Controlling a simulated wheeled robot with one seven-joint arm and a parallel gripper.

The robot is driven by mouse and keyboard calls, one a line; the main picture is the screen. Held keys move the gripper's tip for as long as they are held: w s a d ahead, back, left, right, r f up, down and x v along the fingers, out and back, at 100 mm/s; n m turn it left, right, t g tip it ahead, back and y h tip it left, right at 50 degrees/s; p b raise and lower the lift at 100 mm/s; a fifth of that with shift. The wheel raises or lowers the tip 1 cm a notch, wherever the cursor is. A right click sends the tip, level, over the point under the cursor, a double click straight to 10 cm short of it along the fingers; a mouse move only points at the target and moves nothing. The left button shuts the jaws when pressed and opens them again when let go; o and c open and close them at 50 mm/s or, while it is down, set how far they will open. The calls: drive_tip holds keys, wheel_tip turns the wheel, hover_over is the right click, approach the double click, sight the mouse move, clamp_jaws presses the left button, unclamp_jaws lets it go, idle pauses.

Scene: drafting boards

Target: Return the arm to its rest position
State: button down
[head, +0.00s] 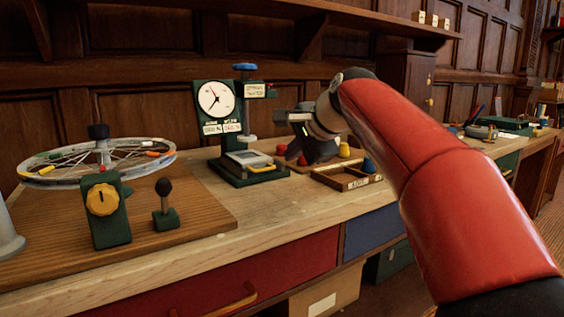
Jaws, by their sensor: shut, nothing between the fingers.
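My red arm (430,175) reaches in from the lower right of the head view, up and over the bench. My gripper (290,133) is at its far end, above the bench and just right of the green dial gauge stand (228,120). The fingers look dark and small here. The gripper is shut, with nothing held. Part of it overlaps the coloured pieces behind it, so its exact distance from them is hard to tell.
A wooden divided tray (327,180) and red and yellow pegs (344,150) lie close below the gripper. A spoked wheel (60,170), a green block with yellow knob (106,215) and a small black-topped post (165,205) stand left. The bench front (265,235) is clear.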

drive_tip(key=s+d+f+n+g+h, duration=0.1)
drive_tip(key=s+d+f+n, duration=0.1)
drive_tip(key=s+d+f, duration=0.35)
drive_tip(key=s+d+f+n+h, duration=0.2)
drive_tip(key=s+d+f, duration=0.1)
drive_tip(key=s, duration=0.6)
drive_tip(key=s+d+f+n+g+h, duration=0.1)
drive_tip(key=s+d+f+n, duration=0.2)
drive_tip(key=s+f, duration=0.5)
drive_tip(key=s+d+f+n+h, duration=0.1)
drive_tip(key=s+d+f+n, duration=0.2)
drive_tip(key=s+f, duration=0.6)
drive_tip(key=shift+s+d+f+n+g+h, duration=0.2)
drive_tip(key=shift+f+n+g+h, duration=0.25)
drive_tip(key=shift+f, duration=0.35)
